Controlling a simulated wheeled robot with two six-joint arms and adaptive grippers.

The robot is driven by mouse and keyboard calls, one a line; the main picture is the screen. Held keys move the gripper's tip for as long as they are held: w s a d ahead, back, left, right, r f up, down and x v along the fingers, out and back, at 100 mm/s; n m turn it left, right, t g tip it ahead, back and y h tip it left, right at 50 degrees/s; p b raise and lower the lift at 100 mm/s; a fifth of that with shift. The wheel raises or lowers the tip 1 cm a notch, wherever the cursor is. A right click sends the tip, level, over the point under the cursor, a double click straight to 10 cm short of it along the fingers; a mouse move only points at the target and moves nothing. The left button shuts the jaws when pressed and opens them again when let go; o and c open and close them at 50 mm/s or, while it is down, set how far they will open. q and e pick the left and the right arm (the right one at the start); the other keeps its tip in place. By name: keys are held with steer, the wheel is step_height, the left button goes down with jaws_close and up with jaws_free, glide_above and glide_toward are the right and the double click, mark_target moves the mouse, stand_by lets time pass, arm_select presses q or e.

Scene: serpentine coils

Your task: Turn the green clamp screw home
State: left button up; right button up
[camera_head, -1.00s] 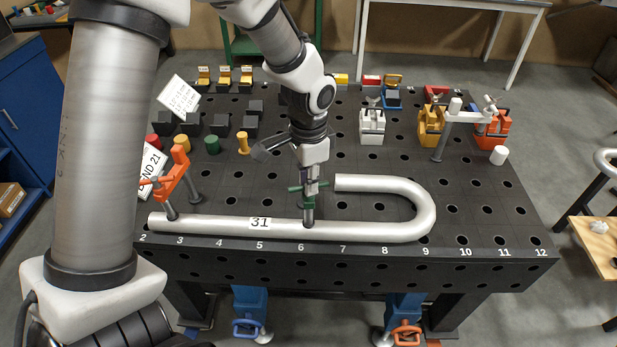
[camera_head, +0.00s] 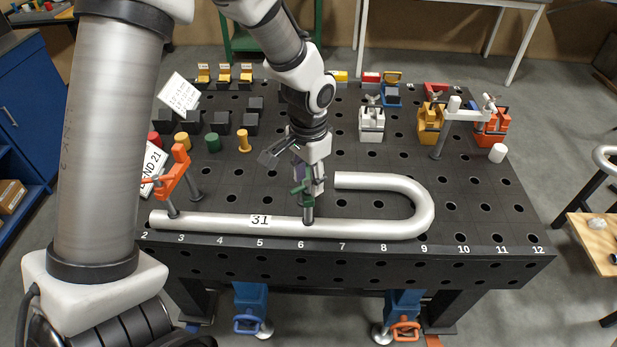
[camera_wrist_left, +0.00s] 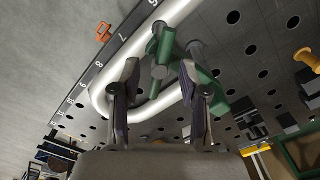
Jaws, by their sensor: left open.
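The green clamp (camera_head: 308,201) stands at the front of the black table and bears on the silver bent pipe (camera_head: 380,229) near mark 6. Its screw with a cross handle points up toward my left gripper (camera_head: 306,176). The green clamp also shows in the left wrist view (camera_wrist_left: 206,88), with its handle between and just beyond the fingertips. My left gripper (camera_wrist_left: 158,78) is open, one finger on each side of the screw end; I cannot tell whether they touch it. My right gripper is not in view.
An orange clamp (camera_head: 177,172) holds the pipe's left end. White (camera_head: 371,124) and yellow (camera_head: 430,123) fixtures stand at the back right, with black blocks and coloured cylinders at the back left.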

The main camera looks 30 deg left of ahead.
mark_target(309, 183)
arm_select(q)
step_height(309, 183, up, 12)
steer(key=shift+f, duration=0.15)
stand_by(0.5)
